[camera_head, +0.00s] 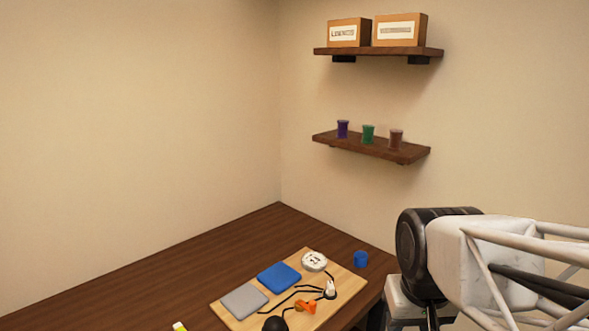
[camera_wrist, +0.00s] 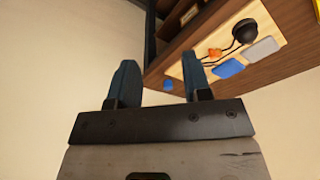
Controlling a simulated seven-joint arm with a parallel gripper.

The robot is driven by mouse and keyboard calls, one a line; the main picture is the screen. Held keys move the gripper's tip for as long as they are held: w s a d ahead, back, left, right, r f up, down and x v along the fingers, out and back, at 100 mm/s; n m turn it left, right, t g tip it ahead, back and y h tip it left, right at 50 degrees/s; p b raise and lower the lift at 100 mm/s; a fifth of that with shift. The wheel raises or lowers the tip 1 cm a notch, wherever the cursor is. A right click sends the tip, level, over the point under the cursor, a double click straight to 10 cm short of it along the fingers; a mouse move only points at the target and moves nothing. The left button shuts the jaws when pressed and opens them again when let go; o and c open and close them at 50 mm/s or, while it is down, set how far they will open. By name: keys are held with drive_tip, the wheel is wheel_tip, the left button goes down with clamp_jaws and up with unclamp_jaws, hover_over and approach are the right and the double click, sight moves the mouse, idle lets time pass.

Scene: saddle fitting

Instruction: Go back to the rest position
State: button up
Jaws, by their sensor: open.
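My gripper (camera_wrist: 160,82) shows in the wrist view with its two dark blue fingers apart and nothing between them. It is clear of the table and the board. In the head view my arm reaches in from the right edge, and the gripper's fingers do not show there. The wooden board (camera_head: 240,313) lies on the table with a grey pad (camera_head: 244,301), a blue pad (camera_head: 279,278), a white round piece (camera_head: 314,261), an orange piece (camera_head: 306,307) and black cords. The board also shows at the upper right of the wrist view (camera_wrist: 262,22).
The dark wooden table (camera_head: 150,282) is bare at its left and back. A lower shelf (camera_head: 405,155) holds three small cups, and an upper shelf (camera_head: 425,52) holds two boxes. A yellow-green thing (camera_head: 180,326) shows at the bottom edge.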

drive_tip(key=shift+s+d+f+t, duration=0.15)
drive_tip(key=shift+s+f, duration=0.1)
drive_tip(key=shift+s, duration=0.7)
drive_tip(key=shift+s+f+t, duration=0.15)
drive_tip(key=shift+s+f, duration=0.05)
drive_tip(key=shift+s, duration=0.7)
